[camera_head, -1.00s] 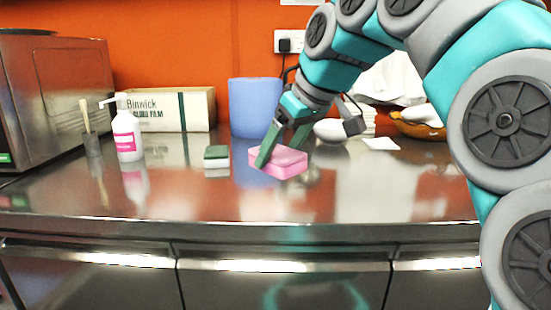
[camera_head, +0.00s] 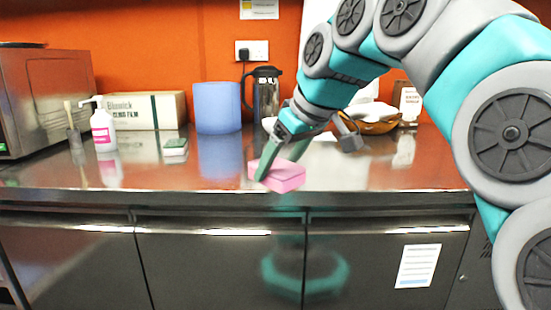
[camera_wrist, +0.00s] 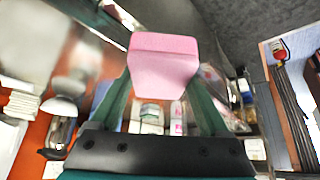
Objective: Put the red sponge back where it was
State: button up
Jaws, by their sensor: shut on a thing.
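The sponge (camera_head: 278,176) looks pink and block-shaped. My gripper (camera_head: 281,165) is shut on it, with its green fingers on either side. In the head view the sponge appears over the front part of the steel counter (camera_head: 200,183); I cannot tell exactly how high it is held. In the wrist view the sponge (camera_wrist: 164,66) sits between the fingertips and hides part of what lies beyond.
Behind stand a soap bottle (camera_head: 103,128), a film box (camera_head: 146,111), a blue container (camera_head: 217,108), a dark flask (camera_head: 265,92) and a basket (camera_head: 378,125). The counter's front middle is clear.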

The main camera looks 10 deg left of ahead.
jog(key=w+d+f+m+t+h, duration=0.1)
jog(key=w+d+f+m, duration=0.2)
jog(key=d+f, duration=0.5)
jog(key=w+d+f+m+t+h, duration=0.1)
jog(key=d+f, duration=0.8)
jog(key=f, duration=1.2)
jog(key=w+d+f+m+t+h, duration=0.1)
jog(key=w+d+f+m+h, duration=0.2)
jog(key=f, duration=1.2)
jog(key=w+d+m, duration=0.2)
jog(key=d+m, duration=0.2)
jog(key=d, duration=0.2)
jog(key=shift+d, duration=0.25)
